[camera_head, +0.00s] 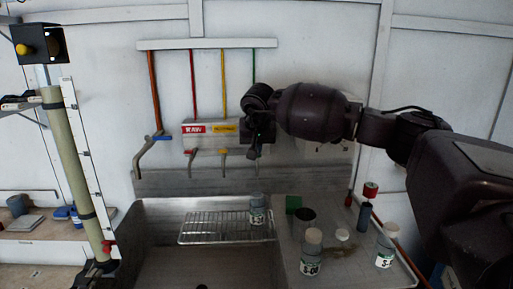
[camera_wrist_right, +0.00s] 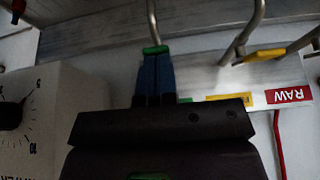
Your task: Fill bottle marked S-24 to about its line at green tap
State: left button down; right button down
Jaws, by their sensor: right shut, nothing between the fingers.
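A grey bottle (camera_head: 257,210) with a white label stands upright on the wire rack (camera_head: 200,228) in the sink. Its label is too small to read, so I cannot tell whether it is S-24. My right gripper (camera_head: 256,146) is in front of the tap row, above this bottle. In the right wrist view its blue fingers (camera_wrist_right: 156,76) are shut and empty, with their tips at the green tap handle (camera_wrist_right: 155,50), touching or very close. The green pipe (camera_head: 253,70) runs down behind my arm, which hides the green tap in the head view. My left gripper is not in view.
Two capped, labelled bottles stand on the right drainboard, one in front (camera_head: 311,257) and one by the right edge (camera_head: 385,247). Red and yellow taps (camera_head: 223,152) are left of my gripper. A dial box (camera_wrist_right: 40,120) is close beside it.

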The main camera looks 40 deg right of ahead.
jog(key=shift+r, duration=0.1)
jog(key=shift+r+p, duration=0.3)
jog(key=shift+r, duration=0.4)
jog(key=p+v, duration=0.1)
jog(key=v, duration=0.9)
jog(key=shift+s+r, duration=0.2)
jog(key=shift+r, duration=0.1)
jog(key=shift+a, duration=0.1)
dwell(0.8)
